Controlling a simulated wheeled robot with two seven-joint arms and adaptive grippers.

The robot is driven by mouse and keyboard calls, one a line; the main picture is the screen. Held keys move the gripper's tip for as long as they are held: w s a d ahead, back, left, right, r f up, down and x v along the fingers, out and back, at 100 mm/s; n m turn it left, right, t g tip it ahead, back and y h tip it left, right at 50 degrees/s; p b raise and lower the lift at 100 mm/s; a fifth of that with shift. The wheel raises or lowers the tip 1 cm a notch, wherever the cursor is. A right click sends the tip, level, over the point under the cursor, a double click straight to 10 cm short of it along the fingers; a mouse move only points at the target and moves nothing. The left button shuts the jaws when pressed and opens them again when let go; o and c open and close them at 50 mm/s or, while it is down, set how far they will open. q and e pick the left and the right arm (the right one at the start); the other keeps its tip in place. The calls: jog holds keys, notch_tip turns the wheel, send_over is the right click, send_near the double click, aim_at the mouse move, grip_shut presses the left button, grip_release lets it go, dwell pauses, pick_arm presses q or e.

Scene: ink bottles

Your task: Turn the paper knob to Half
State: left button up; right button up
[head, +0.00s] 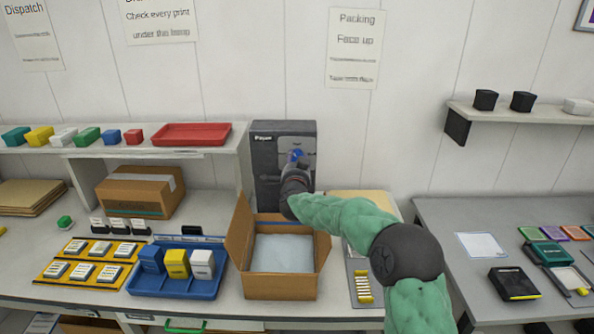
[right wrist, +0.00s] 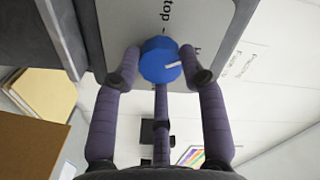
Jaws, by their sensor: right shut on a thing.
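The paper knob (head: 296,155) is a small blue dial on the front of the dark grey paper machine (head: 267,180) at the back of the bench. In the right wrist view the knob (right wrist: 155,55) is round, with a white pointer line aimed to the right of the picture. A label ending in "top" stands above it, and a label starting with "H" is partly hidden at its right. My right gripper (right wrist: 160,68) is shut on the knob, with fingers on both its sides. In the head view this gripper (head: 295,170) covers the panel's lower part. My left gripper is not in view.
An open cardboard box (head: 281,286) stands in front of the machine. A blue tray (head: 170,284) with blue, yellow and white bottle boxes is left of it. A shelf (head: 215,149) with a red tray (head: 191,134) ends beside the machine's left side.

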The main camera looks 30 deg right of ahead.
jog(key=shift+w+a+f+m+b, duration=0.1)
jog(key=shift+f+m+b, duration=0.05)
jog(key=shift+m+b, duration=0.65)
jog(key=shift+a+f+m+b, duration=0.1)
jog(key=shift+f+m+b, duration=0.1)
jog(key=shift+m+b, duration=0.55)
jog(key=shift+w+a+f+m+b, duration=0.15)
jog(key=shift+m+b, duration=0.4)
jog(key=shift+m, duration=0.4)
jog(key=shift+s, duration=0.1)
jog(key=o, duration=0.9)
jog(key=shift+o, duration=1.2)
jog(key=shift+r, duration=0.3)
jog(key=shift+s+d, duration=0.1)
